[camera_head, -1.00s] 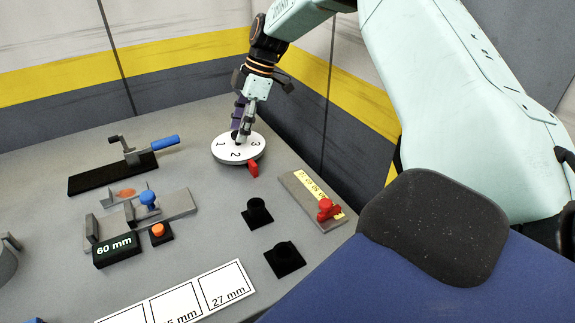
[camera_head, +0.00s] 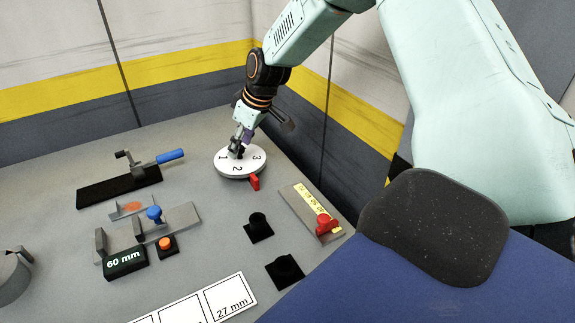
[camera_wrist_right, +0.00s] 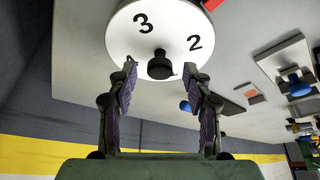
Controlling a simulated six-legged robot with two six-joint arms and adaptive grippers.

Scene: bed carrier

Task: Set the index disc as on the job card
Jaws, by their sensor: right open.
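The index disc (camera_head: 228,164) is a white round plate with black numbers 1, 2 and 3 and a black centre knob. A red pointer (camera_head: 254,183) sits at its front right edge, between the 2 and the 3. The disc (camera_wrist_right: 130,35) and its knob (camera_wrist_right: 160,66) also show in the right wrist view. My right gripper (camera_head: 241,149) is over the disc at the knob. In the wrist view its fingers (camera_wrist_right: 161,68) are open, one on each side of the knob, with gaps. My left gripper is not in view. No card reading a disc number is readable here.
A red-knobbed slide with a yellow scale (camera_head: 313,207) and two black posts (camera_head: 258,226) (camera_head: 286,270) stand nearby. At left are a blue-handled clamp (camera_head: 120,189), a blue-knobbed fixture (camera_head: 182,220) and a 60 mm display (camera_head: 125,262). A marked white strip (camera_head: 215,300) lies in front.

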